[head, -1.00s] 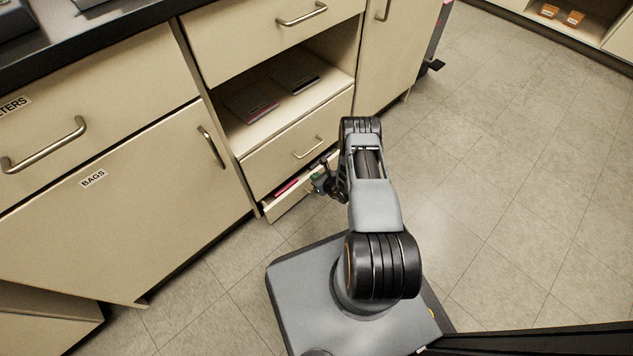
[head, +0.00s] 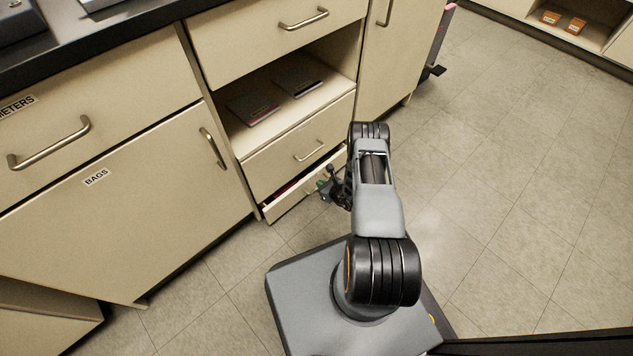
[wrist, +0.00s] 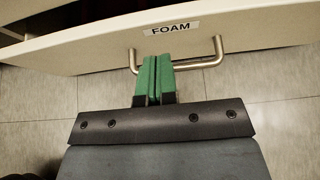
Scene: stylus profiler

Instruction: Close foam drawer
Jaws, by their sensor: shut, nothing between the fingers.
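The foam drawer (head: 283,206) is the lowest drawer of the cabinet in the head view. It stands slightly open, with a narrow dark gap above its front. In the wrist view its cream front (wrist: 95,52) carries a FOAM label and a metal bar handle (wrist: 205,62). My gripper (wrist: 153,60) has green fingers pressed together with nothing between them. The fingertips are at the handle, near its left part, close to the drawer front; I cannot tell whether they touch it. In the head view my gripper (head: 324,186) is small and partly hidden by my arm.
A shut drawer (head: 300,148) is directly above, under an open shelf (head: 262,122) holding two flat items. A cabinet door labelled BAGS (head: 110,200) is to the left. The tiled floor (head: 520,200) to the right is clear.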

